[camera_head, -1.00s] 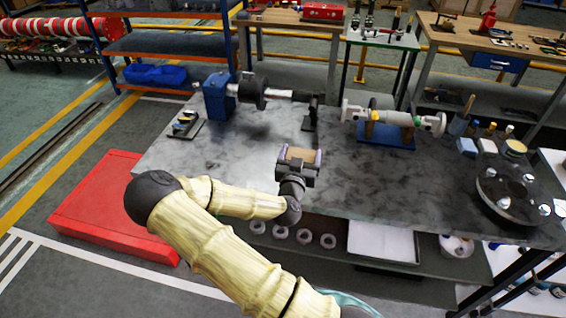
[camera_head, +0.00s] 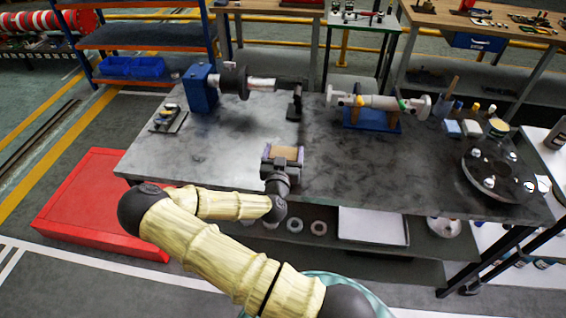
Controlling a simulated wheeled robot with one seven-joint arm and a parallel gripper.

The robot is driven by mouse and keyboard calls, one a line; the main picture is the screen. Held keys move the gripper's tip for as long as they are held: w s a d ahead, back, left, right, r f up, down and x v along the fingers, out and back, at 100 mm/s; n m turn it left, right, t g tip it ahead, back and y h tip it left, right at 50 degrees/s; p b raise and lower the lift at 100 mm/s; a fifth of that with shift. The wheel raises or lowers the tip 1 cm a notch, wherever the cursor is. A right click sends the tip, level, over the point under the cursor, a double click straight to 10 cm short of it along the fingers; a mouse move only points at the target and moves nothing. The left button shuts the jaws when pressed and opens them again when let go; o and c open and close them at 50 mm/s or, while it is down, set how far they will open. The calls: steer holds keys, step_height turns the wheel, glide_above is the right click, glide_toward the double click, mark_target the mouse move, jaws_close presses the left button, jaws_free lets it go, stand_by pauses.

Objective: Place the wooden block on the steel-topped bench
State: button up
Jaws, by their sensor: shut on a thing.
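The wooden block (camera_head: 284,153) is a small light-brown piece between the fingers of my gripper (camera_head: 283,154). My gripper is shut on it, with a finger at each side of the block. The steel-topped bench (camera_head: 230,150) is the large grey mottled table across the middle of the view. The gripper and block are over its front middle part. I cannot tell whether the block touches the top or is held above it.
A blue-based shaft assembly (camera_head: 200,88) stands at the bench's back left, and a pipe piece on a blue stand (camera_head: 372,112) at back right. A round flange (camera_head: 498,170) lies at the right. A red box (camera_head: 95,205) is on the floor at left. The bench's front left is clear.

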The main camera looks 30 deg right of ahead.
steer(key=shift+f, duration=0.25)
steer(key=shift+f, duration=0.15)
steer(key=shift+f, duration=1.95)
steer(key=shift+f, duration=0.2)
steer(key=o, duration=1)
steer(key=shift+r, duration=0.2)
